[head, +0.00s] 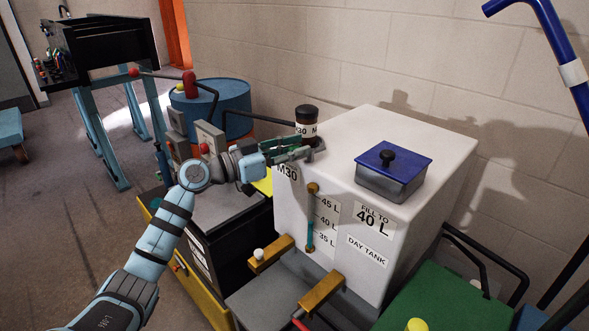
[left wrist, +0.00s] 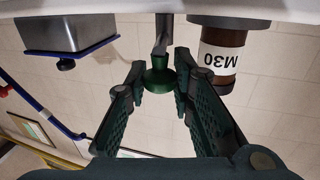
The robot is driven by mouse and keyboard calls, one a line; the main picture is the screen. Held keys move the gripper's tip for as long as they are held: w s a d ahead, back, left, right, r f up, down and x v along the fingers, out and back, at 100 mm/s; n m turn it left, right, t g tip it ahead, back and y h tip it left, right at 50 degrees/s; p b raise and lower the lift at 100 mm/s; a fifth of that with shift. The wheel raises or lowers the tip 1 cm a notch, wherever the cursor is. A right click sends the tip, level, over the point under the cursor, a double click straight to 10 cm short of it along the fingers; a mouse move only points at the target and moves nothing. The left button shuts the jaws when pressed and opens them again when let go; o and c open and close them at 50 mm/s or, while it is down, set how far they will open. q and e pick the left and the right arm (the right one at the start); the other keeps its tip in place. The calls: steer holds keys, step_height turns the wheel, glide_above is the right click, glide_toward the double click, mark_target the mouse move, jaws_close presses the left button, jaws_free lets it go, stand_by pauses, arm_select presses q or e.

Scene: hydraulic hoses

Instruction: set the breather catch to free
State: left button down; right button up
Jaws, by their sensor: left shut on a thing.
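My left gripper (head: 300,152) reaches in from the left over the near left corner of the white day tank (head: 440,150). A brown breather jar (head: 306,115) with a dark cap and M30 label stands just behind the fingers. It also shows beside the knob in the left wrist view (left wrist: 222,55).
A grey box with a blue lid (head: 390,160) sits on the tank top to the right. A sight gauge (head: 311,218) and brass-coloured handles (head: 322,291) are on the front. A blue drum (head: 215,100) and black bent levers stand behind my left arm. A block wall is behind.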

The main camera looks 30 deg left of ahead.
arm_select(q)
steer(key=shift+f, duration=0.1)
steer(key=c, duration=1.4)
jaws_free()
steer(key=shift+w, duration=0.1)
steer(key=shift+a, duration=0.1)
steer(key=v, duration=0.7)
steer(key=shift+s+a, duration=0.1)
steer(key=shift+s, duration=0.1)
steer(key=shift+w, duration=0.1)
